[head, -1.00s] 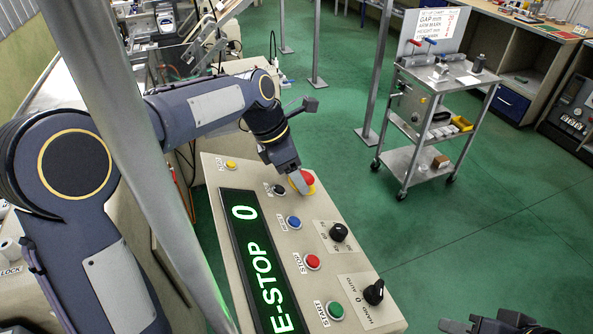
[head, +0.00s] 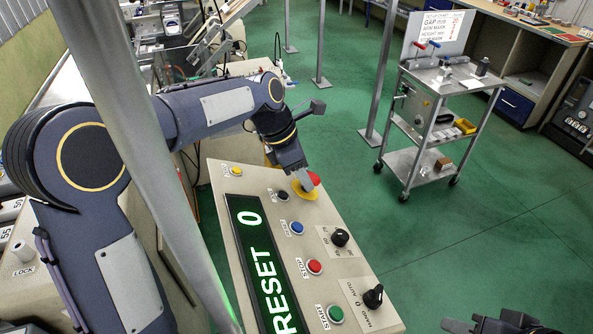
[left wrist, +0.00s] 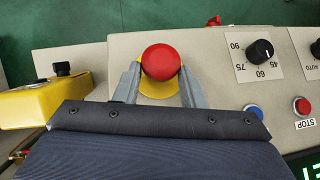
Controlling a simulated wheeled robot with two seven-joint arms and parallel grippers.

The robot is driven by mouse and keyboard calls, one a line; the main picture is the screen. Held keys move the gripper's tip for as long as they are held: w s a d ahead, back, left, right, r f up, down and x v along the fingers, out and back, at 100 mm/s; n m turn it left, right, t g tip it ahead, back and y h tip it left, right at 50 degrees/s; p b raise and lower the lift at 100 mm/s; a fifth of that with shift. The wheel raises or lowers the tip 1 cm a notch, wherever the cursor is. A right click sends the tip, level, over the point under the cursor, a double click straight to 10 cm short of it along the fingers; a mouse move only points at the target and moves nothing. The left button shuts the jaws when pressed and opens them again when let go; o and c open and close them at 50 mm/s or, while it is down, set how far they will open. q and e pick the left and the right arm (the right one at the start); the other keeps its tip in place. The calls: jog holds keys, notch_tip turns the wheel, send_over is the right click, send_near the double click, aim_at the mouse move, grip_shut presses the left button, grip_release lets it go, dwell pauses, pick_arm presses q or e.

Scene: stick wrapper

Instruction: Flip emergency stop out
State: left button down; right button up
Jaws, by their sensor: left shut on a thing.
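The red emergency stop button (head: 311,180) stands on its yellow base (head: 306,190) at the far end of the beige control panel (head: 350,262). In the left wrist view the round red head (left wrist: 161,62) sits between two grey fingers. My left gripper (head: 303,184) is shut on this button, one finger on each side. The panel display (head: 265,265) reads "RESET 0" in green.
Blue (head: 297,228), red stop (head: 315,267) and green start (head: 335,313) buttons and two black knobs (head: 340,237) line the panel near my left gripper. A grey post (head: 130,130) stands in front of my left arm. A metal cart (head: 440,130) stands at the right on open green floor.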

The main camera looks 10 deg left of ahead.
pick_arm(q)
jog(key=c, duration=0.9)
grip_release()
jog(key=shift+r, duration=0.1)
jog(key=v, duration=0.5)
jog(key=a+v, duration=0.1)
jog(key=v, duration=0.2)
jog(key=shift+s, duration=0.35)
jog(key=shift+s, duration=0.1)
jog(key=shift+d, duration=0.1)
